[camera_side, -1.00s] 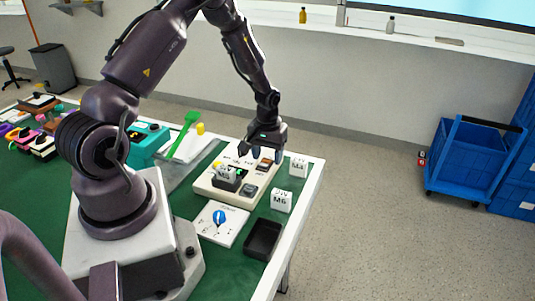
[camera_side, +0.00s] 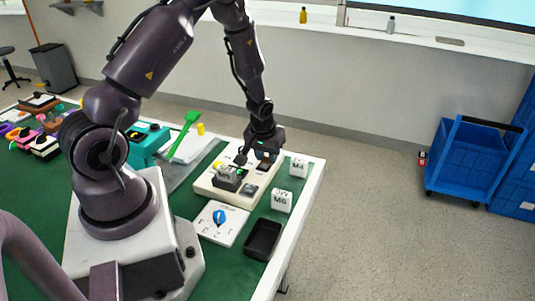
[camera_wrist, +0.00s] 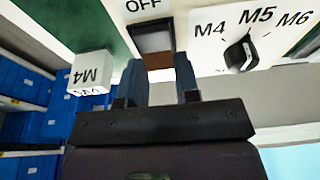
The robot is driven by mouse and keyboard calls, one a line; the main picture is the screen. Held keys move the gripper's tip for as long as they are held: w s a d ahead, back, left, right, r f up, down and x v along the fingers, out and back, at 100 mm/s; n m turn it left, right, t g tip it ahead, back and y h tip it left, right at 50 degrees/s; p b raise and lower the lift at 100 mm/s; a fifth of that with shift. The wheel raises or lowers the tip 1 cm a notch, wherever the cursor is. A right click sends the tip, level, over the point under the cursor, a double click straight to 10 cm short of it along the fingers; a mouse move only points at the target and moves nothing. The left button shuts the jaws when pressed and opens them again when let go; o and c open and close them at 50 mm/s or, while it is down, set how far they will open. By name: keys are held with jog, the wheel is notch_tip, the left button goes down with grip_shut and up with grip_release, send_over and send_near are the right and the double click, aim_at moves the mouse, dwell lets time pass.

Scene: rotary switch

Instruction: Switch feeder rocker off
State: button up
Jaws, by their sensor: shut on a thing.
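The cream switch panel (camera_side: 208,193) lies on the table in front of my arm. In the side view my gripper (camera_side: 256,158) is low over the far part of the panel and partly hides the rocker. The exact contact and the rocker's tilt are hard to tell.
A black knob (camera_wrist: 239,55) with M4, M5 and M6 marks is close right of the fingers in the wrist view. White cubes M4 (camera_side: 299,168) and M6 (camera_side: 281,201) stand right of the panel. A blue-knob plate (camera_side: 207,231) and black tray (camera_side: 262,239) lie nearer.

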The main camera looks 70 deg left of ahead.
jog(key=shift+d, duration=0.1)
dwell(0.3)
jog(key=o, duration=0.9)
jog(key=v, duration=1.3)
jog(key=shift+s+d, duration=0.2)
jog(key=shift+s, duration=0.1)
jog(key=shift+f, duration=0.1)
